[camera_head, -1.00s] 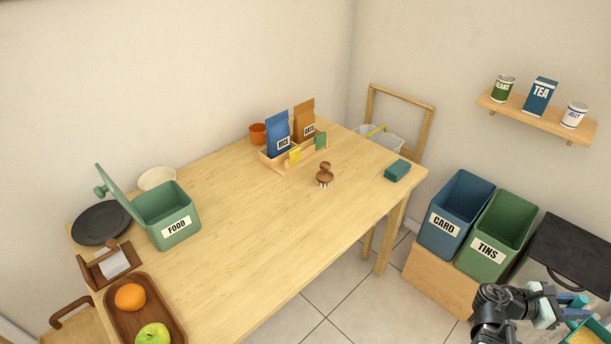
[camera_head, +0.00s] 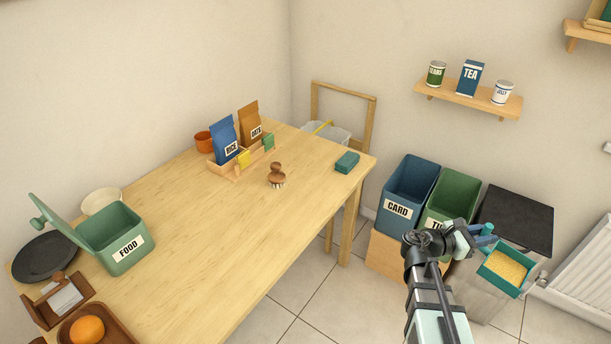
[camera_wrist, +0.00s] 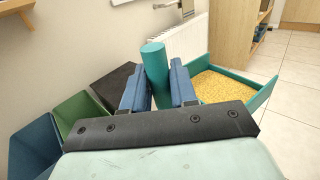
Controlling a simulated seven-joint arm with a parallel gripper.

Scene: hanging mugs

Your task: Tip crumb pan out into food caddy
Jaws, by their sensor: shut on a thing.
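The crumb pan (camera_head: 504,268) is a teal tray of yellow crumbs, held level above the floor at the lower right in the head view. In the wrist view its crumbs (camera_wrist: 218,86) show to the right of the fingers. My gripper (camera_head: 482,238) is shut on the pan's teal handle, which stands between the two blue fingers (camera_wrist: 158,85). The food caddy (camera_head: 118,240) is a green box labelled FOOD on the left end of the table, its lid (camera_head: 55,220) swung open to the left. It is far from my gripper.
The wooden table (camera_head: 235,235) lies between. A brush (camera_head: 277,177), a teal sponge (camera_head: 347,162) and a rack with packets (camera_head: 225,140) stand on it. The CARD bin (camera_head: 404,190), green bin (camera_head: 455,197), dark-lidded bin (camera_head: 517,220) and radiator (camera_head: 585,260) are near my gripper.

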